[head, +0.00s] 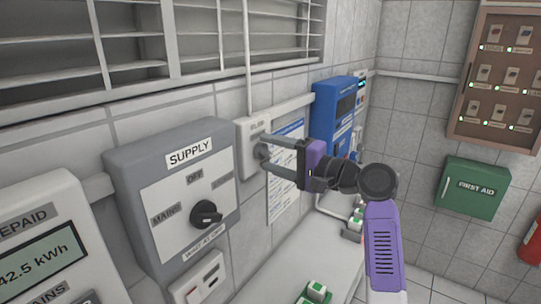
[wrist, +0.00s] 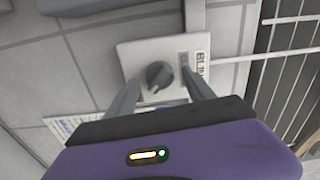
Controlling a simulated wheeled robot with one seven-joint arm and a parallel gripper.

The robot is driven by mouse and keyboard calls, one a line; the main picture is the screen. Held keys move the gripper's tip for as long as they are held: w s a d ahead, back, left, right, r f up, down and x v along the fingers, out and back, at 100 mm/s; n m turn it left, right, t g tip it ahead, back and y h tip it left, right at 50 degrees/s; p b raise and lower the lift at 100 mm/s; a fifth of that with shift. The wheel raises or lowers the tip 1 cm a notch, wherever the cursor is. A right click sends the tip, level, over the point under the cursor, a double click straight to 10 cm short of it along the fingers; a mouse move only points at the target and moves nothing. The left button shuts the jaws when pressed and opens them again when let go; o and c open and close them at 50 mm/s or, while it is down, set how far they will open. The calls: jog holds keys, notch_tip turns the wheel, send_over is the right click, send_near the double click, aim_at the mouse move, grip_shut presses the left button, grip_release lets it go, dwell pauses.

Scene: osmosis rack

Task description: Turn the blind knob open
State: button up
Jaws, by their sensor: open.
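The blind knob (wrist: 158,75) is a dark grey round knob with a raised grip, on a pale wall plate (wrist: 130,53) with a label beginning "BLIN", partly cut off by my finger. In the head view the plate (head: 243,150) is on the tiled wall right of the SUPPLY box, and the knob there is mostly hidden by my fingers. My gripper (head: 262,150) is open, with its two fingertips pointing at the plate. In the wrist view my fingers (wrist: 160,82) stand on either side of the knob, with gaps showing.
The grey SUPPLY box (head: 160,165) with its black rotary switch (head: 206,214) stands close on the left. A blue unit (head: 335,105) is on the wall to the right. A louvred blind (head: 200,40) is above. A pale counter (head: 330,250) lies below.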

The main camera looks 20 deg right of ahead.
jog(key=b+v, duration=0.2)
jog(key=v, duration=0.5)
jog(key=shift+s+d, duration=0.1)
